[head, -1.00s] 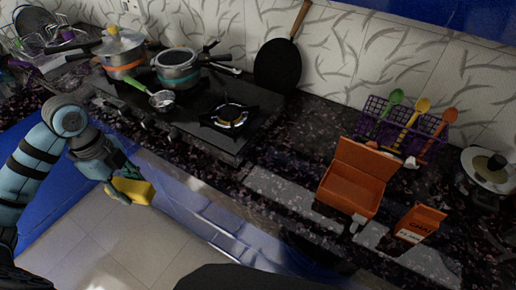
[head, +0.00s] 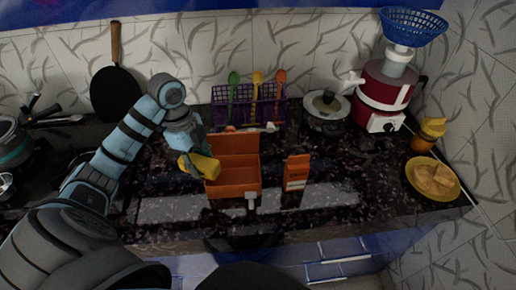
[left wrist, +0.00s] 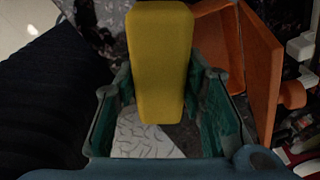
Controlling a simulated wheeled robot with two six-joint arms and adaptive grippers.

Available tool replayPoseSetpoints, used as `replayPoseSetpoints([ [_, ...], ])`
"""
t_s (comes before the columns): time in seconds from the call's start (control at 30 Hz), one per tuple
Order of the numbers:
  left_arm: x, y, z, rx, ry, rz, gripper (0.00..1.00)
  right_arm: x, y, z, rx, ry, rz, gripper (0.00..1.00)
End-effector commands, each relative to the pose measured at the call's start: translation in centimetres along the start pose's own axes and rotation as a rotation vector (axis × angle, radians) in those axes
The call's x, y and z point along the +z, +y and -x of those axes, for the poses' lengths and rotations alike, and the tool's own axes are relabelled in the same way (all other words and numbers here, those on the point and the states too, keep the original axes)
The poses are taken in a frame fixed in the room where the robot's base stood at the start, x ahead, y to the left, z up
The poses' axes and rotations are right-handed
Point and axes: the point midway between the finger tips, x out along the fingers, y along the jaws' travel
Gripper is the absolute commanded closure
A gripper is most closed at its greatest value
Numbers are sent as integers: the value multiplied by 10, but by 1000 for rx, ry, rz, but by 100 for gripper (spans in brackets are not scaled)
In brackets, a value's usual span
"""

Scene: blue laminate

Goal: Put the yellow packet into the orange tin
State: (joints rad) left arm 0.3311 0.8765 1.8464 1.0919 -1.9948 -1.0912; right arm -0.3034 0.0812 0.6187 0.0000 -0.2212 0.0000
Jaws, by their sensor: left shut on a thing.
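The yellow packet (head: 203,166) is held in my left gripper (head: 190,160), above the counter at the left edge of the orange tin (head: 234,180). In the left wrist view the yellow packet (left wrist: 160,62) sits between the two green fingers of the left gripper (left wrist: 165,108). The orange tin is open, with its lid tilted up at the back; part of it shows at the right in the left wrist view (left wrist: 262,70). My right gripper is in neither view.
An orange carton (head: 296,172) stands right of the tin. Behind are a purple basket (head: 222,101) with spoons and a lidded pot (head: 326,112). A red mixer (head: 384,95) and a yellow plate (head: 432,180) are at the right. The front counter strip is clear.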

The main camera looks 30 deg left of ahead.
Motion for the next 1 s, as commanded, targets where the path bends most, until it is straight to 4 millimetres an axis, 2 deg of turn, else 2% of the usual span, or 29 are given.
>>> replayPoseSetpoints([
  [0.03,-11,-10,5,-12,14,62,93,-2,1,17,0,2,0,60],
  [0.1,-27,-27,-1,-29,18,182,93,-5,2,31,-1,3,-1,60],
  [0.2,-52,-45,-11,-34,13,330,93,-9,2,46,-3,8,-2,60],
  [0.3,-70,-54,-21,-31,-1,414,93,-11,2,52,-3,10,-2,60],
  [0.7,-66,-54,-75,-30,-10,430,93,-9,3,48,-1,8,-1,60],
  [1.0,-64,-54,-81,-33,-11,430,93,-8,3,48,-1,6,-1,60],
])
